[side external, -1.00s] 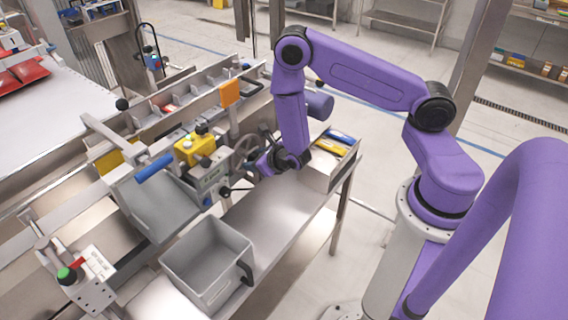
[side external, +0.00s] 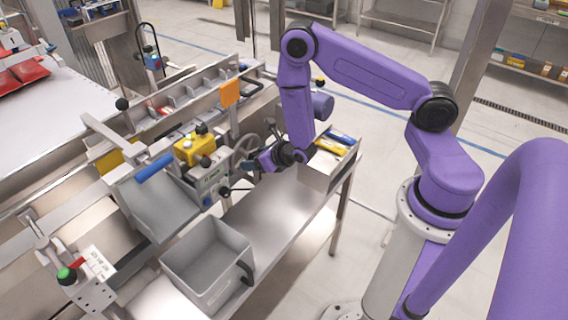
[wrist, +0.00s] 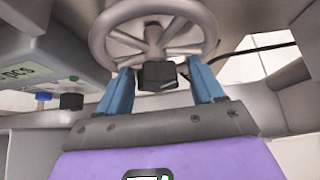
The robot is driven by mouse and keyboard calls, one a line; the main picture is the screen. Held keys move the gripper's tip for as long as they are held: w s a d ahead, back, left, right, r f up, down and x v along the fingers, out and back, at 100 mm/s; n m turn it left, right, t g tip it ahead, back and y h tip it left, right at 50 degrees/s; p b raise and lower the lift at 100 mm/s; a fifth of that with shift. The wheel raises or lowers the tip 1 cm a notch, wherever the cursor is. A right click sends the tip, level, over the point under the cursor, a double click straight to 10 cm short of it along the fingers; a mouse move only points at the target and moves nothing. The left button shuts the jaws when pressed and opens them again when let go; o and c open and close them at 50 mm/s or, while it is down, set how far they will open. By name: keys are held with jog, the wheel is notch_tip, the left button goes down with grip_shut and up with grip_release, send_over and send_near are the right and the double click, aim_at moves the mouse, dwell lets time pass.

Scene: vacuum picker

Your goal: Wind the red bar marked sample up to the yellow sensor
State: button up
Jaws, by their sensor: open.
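My gripper (wrist: 163,78) is open, with its two blue fingers pointing toward a grey spoked handwheel (wrist: 175,28). A black knob (wrist: 157,75) shows between the fingers, with gaps on both sides; I cannot tell how deep it lies between them. In the side view the handwheel (side external: 243,152) is on the front of the machine, and my gripper (side external: 256,162) is just right of it. A yellow block (side external: 193,149), possibly the sensor, sits on the machine left of the wheel. I cannot make out a red bar marked sample.
A grey open bin (side external: 207,262) stands on the steel bench (side external: 285,212). A box with blue and yellow items (side external: 326,165) is right of my gripper. A grey control box (wrist: 45,60) with knobs is close on the left in the wrist view. The bench between is clear.

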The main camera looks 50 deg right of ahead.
jog(key=v, duration=0.7)
jog(key=shift+s+r, duration=0.2)
jog(key=shift+a, duration=0.1)
